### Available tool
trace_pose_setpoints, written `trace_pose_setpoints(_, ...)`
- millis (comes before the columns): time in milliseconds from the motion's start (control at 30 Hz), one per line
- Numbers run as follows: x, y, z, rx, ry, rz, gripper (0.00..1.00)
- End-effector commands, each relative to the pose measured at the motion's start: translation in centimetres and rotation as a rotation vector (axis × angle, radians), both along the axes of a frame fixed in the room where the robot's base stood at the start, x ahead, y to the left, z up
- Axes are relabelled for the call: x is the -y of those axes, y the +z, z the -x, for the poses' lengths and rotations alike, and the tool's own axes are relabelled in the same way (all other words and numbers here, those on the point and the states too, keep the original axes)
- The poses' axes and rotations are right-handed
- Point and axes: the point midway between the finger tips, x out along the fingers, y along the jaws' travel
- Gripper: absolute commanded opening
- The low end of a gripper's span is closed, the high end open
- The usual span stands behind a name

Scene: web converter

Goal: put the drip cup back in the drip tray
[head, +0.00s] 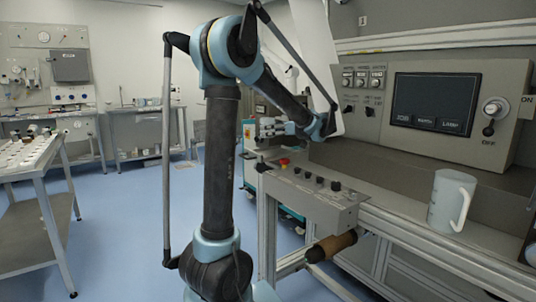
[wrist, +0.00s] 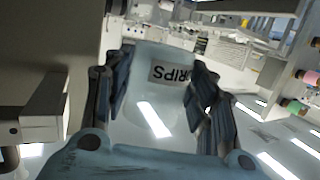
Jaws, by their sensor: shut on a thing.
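In the wrist view a pale, see-through drip cup (wrist: 150,108) with a label ending in "RIPS" sits between the dark fingers of my gripper (wrist: 152,100). The fingers press on its two sides, and the left part of the label is cut off from sight. In the head view my gripper (head: 268,128) is at the end of the raised arm, near the left end of the machine, above the small control box. The cup is hard to make out there. I cannot pick out the drip tray in either view.
A pale jug with a handle (head: 447,203) stands on the machine's ledge at right. A grey control box (head: 305,193) with knobs and a red button juts out below the gripper. The machine panel (head: 440,105) rises behind.

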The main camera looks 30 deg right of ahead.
Motion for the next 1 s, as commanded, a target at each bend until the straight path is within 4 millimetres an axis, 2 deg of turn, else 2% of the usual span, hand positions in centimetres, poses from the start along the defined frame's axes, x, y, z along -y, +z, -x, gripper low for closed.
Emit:
trace_pose_setpoints(133, 0.0, -2.4, 0.0, 0.000, 0.000, 0.000, 0.24)
trace_pose_setpoints(367, 0.0, -4.3, 0.0, 0.000, 0.001, 0.000, 0.24)
trace_pose_setpoints(600, -0.1, -7.3, -0.1, 0.000, 0.002, 0.001, 0.24)
trace_pose_setpoints(733, -0.1, -8.0, -0.1, 0.000, 0.002, 0.001, 0.24)
trace_pose_setpoints(1000, -0.2, -8.0, -0.1, 0.000, 0.002, 0.001, 0.24)
